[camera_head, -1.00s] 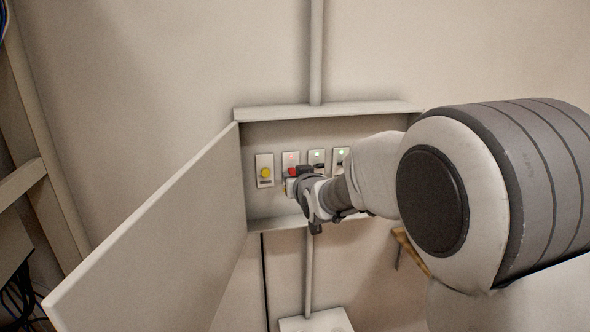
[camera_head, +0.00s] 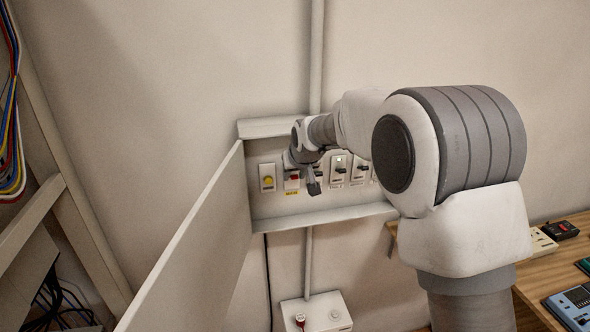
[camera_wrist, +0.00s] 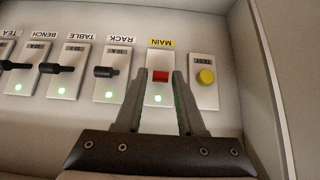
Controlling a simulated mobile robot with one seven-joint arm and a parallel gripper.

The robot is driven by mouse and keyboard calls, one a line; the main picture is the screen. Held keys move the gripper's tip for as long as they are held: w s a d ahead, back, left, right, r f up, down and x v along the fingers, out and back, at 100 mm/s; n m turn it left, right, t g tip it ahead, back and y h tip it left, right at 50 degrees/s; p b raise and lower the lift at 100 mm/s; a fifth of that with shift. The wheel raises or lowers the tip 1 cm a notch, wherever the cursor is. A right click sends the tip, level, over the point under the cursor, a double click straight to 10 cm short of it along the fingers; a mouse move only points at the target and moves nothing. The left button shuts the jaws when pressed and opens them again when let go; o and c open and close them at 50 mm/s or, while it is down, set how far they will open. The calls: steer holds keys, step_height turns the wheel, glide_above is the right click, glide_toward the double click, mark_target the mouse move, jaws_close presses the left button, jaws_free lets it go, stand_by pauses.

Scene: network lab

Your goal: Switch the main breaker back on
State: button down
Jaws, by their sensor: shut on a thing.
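A yellow TEST button (camera_wrist: 206,76) sits beside MAIN. Black-levered breakers such as RACK (camera_wrist: 104,72) show green lamps. The open panel door (camera_head: 195,245) stands to the left. A wooden bench (camera_head: 545,272) with devices is at right, and a cable rack at left.

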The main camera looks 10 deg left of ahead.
stand_by(0.4)
steer(key=c, duration=0.8)
jaws_free()
steer(key=shift+o, duration=0.2)
steer(key=b+v, duration=0.3)
steer(key=v, duration=1.4)
steer(key=shift+r+b, duration=0.3)
steer(key=s+d+f+m+h+b, duration=0.2)
steer(key=s+d+f+m, duration=0.1)
steer(key=s+d, duration=1.1)
steer(key=s+d+f+m, duration=0.1)
steer(key=s+d+f, duration=0.3)
steer(key=s, duration=0.3)
steer(key=s+d+f+m+g+h+b, duration=0.1)
steer(key=s+d+f, duration=0.4)
steer(key=s+d, duration=0.2)
steer(key=shift+f+g+h, duration=0.3)
steer(key=shift+f, duration=0.05)
